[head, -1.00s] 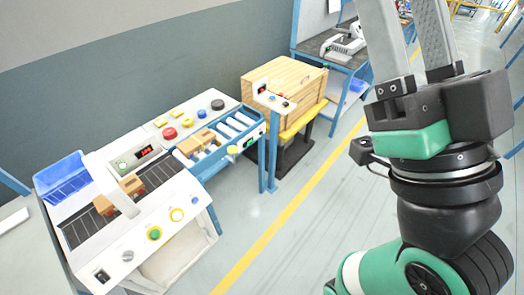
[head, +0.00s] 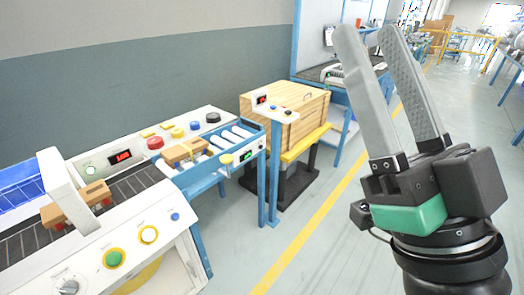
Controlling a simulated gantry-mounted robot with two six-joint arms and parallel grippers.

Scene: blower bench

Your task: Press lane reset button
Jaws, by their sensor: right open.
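The conveyor bench carries several buttons; no readable label shows which one is lane reset. Its front panel has a green button in a yellow ring (head: 113,258), a yellow-ringed button (head: 148,235) and a small blue button (head: 175,216). Its back panel has a red button (head: 155,143), a yellow button (head: 177,132), a blue button (head: 195,125) and a black knob (head: 213,118). A post panel (head: 274,107) with a display and small buttons stands right of the bench. My right gripper (head: 369,32) is open and empty, fingers pointing up, apart from all buttons. My left gripper is out of view.
Brown boxes (head: 64,210) lie on the dark belt, and others (head: 186,152) lie near the rollers (head: 232,138). A wooden crate (head: 290,108) stands behind the post. Open floor with a yellow line (head: 305,237) lies right of the bench.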

